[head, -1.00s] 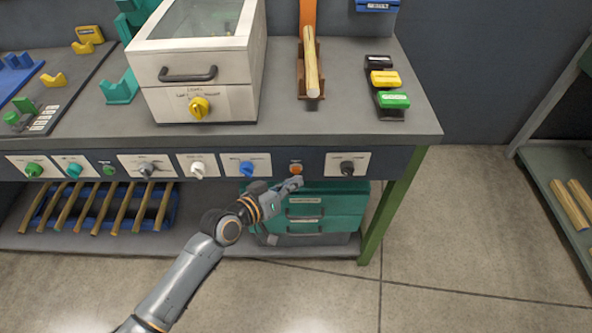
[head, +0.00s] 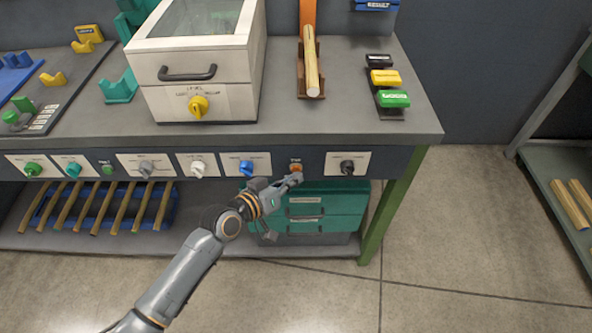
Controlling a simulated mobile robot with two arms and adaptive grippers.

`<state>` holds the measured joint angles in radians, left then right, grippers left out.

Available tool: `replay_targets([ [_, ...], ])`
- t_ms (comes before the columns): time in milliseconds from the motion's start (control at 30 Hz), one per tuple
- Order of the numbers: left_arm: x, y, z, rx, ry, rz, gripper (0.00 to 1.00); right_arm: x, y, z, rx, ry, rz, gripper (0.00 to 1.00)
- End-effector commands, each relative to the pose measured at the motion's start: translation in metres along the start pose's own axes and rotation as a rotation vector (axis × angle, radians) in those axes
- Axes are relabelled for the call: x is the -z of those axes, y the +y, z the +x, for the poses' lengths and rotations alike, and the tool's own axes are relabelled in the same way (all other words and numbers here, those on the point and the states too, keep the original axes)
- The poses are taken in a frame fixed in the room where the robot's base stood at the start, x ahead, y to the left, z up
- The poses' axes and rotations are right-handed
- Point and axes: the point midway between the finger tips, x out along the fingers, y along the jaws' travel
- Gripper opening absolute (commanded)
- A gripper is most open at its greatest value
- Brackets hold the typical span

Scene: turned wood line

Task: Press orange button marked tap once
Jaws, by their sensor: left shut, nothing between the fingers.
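The orange button (head: 295,167) is on the dark front panel of the workbench, between a blue knob and a black knob. A small label sits just above it, too small to read. My left gripper (head: 297,178) is shut and empty. Its fingertips are at the button's lower edge in the head view; I cannot tell whether they touch it. The upper part of the button shows above the fingertips. My right gripper is not in view.
A blue knob (head: 246,168) is left of the button and a black knob (head: 347,167) is right of it. Teal drawers (head: 330,207) stand below, behind my gripper. A wooden rod (head: 312,75) lies in a holder on the bench top (head: 350,115).

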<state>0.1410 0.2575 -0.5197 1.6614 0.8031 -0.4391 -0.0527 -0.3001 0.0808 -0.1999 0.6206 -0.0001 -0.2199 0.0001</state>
Motion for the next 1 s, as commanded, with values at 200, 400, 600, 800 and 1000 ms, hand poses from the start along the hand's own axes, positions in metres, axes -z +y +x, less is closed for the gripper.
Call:
replay_targets([
  [200,-0.0003,-0.0003,0.0001,0.000,-0.001,0.000,0.00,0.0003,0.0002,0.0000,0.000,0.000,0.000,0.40],
  [400,-0.0001,-0.0008,0.0006,0.000,-0.001,0.000,0.00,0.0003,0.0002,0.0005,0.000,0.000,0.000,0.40],
  [600,0.0008,-0.0020,0.0023,0.000,-0.001,0.000,0.00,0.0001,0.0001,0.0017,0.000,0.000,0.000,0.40],
  [800,0.0022,-0.0034,0.0040,0.001,-0.001,0.001,0.00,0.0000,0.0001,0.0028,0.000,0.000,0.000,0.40],
  [1000,0.0037,-0.0046,0.0057,0.001,-0.001,0.001,0.00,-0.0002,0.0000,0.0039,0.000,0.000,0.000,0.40],
])
